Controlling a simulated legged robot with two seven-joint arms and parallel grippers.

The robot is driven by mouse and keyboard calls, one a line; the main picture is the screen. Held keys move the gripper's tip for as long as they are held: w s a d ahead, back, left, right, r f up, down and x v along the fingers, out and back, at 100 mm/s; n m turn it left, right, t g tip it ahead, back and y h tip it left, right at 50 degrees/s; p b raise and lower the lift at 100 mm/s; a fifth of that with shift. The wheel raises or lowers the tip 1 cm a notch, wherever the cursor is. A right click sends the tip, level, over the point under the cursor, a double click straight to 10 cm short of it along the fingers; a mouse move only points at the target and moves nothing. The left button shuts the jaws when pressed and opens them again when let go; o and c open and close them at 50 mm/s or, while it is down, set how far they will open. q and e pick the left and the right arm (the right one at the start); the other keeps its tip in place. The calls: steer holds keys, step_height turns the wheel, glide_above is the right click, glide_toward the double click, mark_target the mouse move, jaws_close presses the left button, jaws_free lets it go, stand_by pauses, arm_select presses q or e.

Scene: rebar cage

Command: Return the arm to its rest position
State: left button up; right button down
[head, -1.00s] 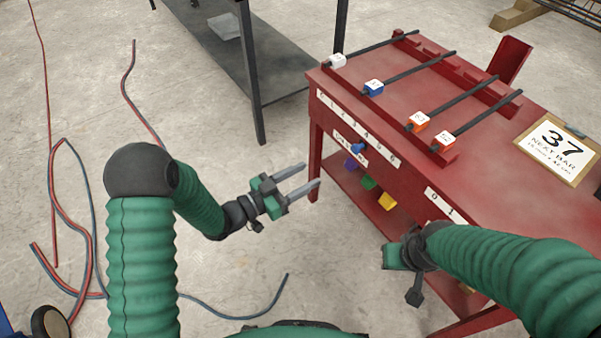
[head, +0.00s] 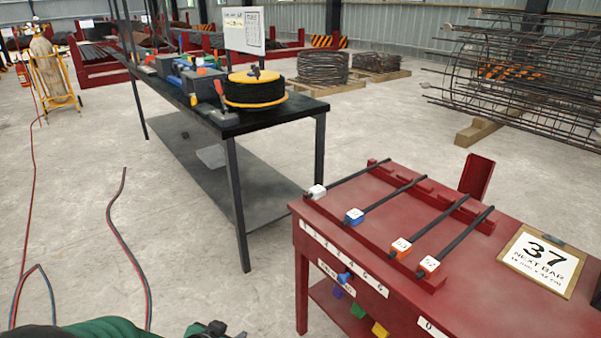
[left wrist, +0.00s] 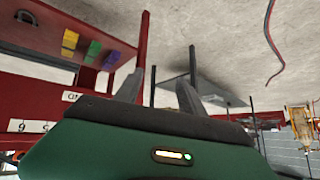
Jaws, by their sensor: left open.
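My left arm (head: 95,328) shows only as a green strip at the bottom edge of the head view. A small part of my left gripper (head: 208,329) shows there, with its fingers mostly cut off. In the left wrist view my left gripper (left wrist: 158,92) has two grey fingers spread apart with nothing between them. It is clear of the red table (head: 390,235), which stands to its right in the head view. My right arm and gripper are out of view.
A black workbench (head: 235,125) with a wire spool (head: 255,90) stands behind. Red and blue hoses (head: 125,250) lie on the floor at left. A rebar cage (head: 520,75) is at back right.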

arm_select(q)
steer(key=s+a+n+g+y, duration=0.2)
steer(key=s+n+g, duration=0.3)
steer(key=s, duration=1.2)
step_height(320, 180, up, 30)
steer(key=g+p, duration=0.1)
steer(key=p, duration=2.9)
steer(key=shift+a+m, duration=0.15)
steer(key=shift+m, duration=0.15)
